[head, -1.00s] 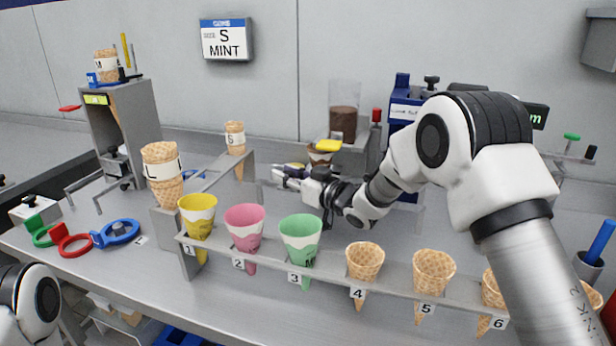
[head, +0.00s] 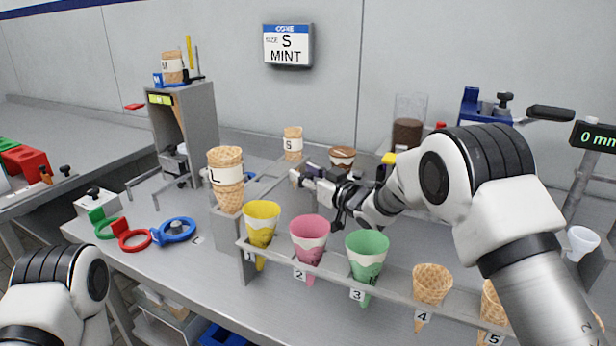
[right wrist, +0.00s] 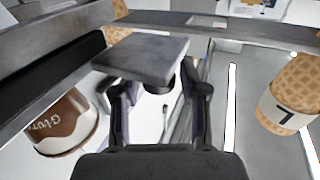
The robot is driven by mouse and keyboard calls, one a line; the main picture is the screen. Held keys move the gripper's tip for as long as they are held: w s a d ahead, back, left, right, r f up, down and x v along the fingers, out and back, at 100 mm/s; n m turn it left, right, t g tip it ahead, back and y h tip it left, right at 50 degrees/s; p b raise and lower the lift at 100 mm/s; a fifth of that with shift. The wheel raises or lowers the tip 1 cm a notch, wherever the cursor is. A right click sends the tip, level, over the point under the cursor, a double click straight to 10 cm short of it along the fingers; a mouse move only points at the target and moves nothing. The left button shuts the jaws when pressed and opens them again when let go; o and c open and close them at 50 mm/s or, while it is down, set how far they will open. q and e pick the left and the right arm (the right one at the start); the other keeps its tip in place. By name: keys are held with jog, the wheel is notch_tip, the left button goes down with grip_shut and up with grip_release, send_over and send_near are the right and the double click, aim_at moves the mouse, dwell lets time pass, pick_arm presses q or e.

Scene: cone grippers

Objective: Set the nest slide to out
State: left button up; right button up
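My right gripper (head: 303,176) reaches in from the right, pointing left, over the bench behind the cone rail. In the right wrist view its two fingers (right wrist: 158,105) are apart. A grey plate (right wrist: 140,55) with a dark round knob (right wrist: 160,80) under it lies just ahead of and partly between the fingertips; I see no clear grip. This may be the nest slide, but no label shows, and its position cannot be read. In the head view my arm and the cones hide most of it. Only a link of my left arm shows; its gripper is out of view.
The front rail (head: 391,286) holds several numbered cones. The L cone (head: 227,168), S cone (head: 293,143) and a brown-topped cone (head: 342,156) stand around my right gripper. A grey tower (head: 184,120) and coloured rings (head: 174,231) are at left. A wall sign (head: 288,45) reads S MINT.

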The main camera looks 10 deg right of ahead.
jog(key=shift+a+f, duration=0.2)
jog(key=v, duration=1.2)
